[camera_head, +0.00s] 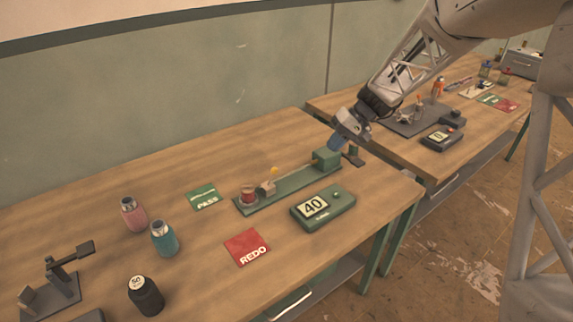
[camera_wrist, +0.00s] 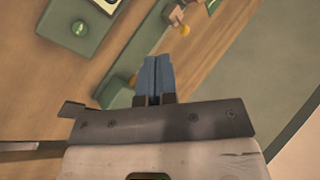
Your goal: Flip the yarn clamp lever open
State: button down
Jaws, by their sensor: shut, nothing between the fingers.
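A long green tester base (camera_head: 299,186) lies on the near table. A small pale clamp block (camera_head: 267,187) with a yellow-tipped lever (camera_head: 274,171) stands toward its left end. A red spool (camera_head: 248,195) is left of that block. A green box (camera_head: 327,159) stands at the right end. My gripper (camera_head: 333,148) is above and beside that green box, well right of the lever. In the wrist view its blue fingers (camera_wrist: 156,68) are closed together and empty. The lever's yellow tip (camera_wrist: 184,30) shows beyond the fingertips there, apart from them. The lever's exact angle is hard to tell.
A green counter (camera_head: 323,208) reading 40 stands in front of the base. A green PASS card (camera_head: 204,197) and red REDO card (camera_head: 247,247) lie nearby. Pink (camera_head: 133,214), teal (camera_head: 164,239) and black (camera_head: 145,295) bottles stand left. The table behind the base is clear.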

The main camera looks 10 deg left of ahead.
jog(key=w+a+f+y, duration=0.1)
jog(key=w+a+f, duration=0.3)
jog(key=w+f, duration=0.2)
jog(key=shift+w+n+g+y, duration=0.3)
jog(key=shift+w+g, duration=0.1)
jog(key=shift+w, duration=0.15)
jog(key=x, duration=1)
jog(key=shift+d, duration=0.1)
jog(key=a, duration=0.1)
jog(key=s+a, duration=0.1)
jog(key=shift+a, duration=0.35)
jog(key=shift+s+a, duration=0.25)
jog(key=shift+a, duration=0.35)
